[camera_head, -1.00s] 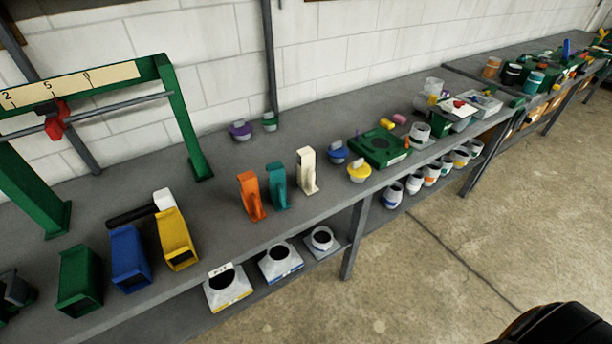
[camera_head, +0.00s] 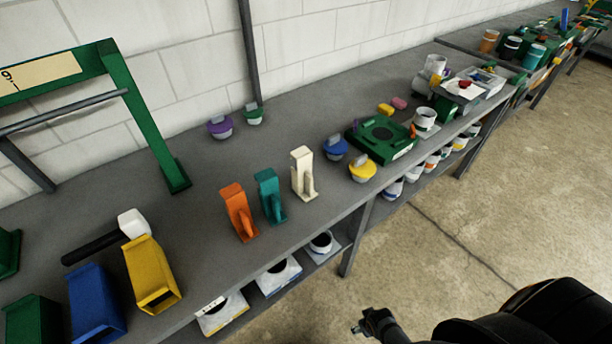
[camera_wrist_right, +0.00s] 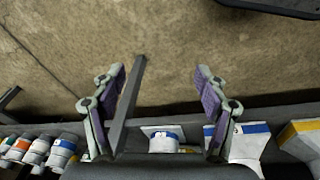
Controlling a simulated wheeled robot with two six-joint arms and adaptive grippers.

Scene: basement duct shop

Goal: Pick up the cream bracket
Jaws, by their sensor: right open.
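The cream bracket (camera_head: 302,176) stands upright on the grey bench in the head view, with its foot toward the front edge. A teal bracket (camera_head: 270,196) and an orange bracket (camera_head: 237,212) stand to its left. My right gripper (camera_head: 372,322) shows at the bottom of the head view, out over the floor and apart from the bench and bracket. In the right wrist view the jaws of my right gripper (camera_wrist_right: 156,92) are spread wide and empty. The bracket is not in the right wrist view. My left gripper is not in view.
Blue (camera_head: 335,149) and yellow (camera_head: 362,170) lidded pots stand right of the bracket, near a green fixture (camera_head: 383,143). Yellow (camera_head: 152,273) and blue (camera_head: 95,304) bins stand front left. White hoods (camera_head: 279,273) sit on the lower shelf. A bench leg (camera_wrist_right: 126,108) crosses the wrist view.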

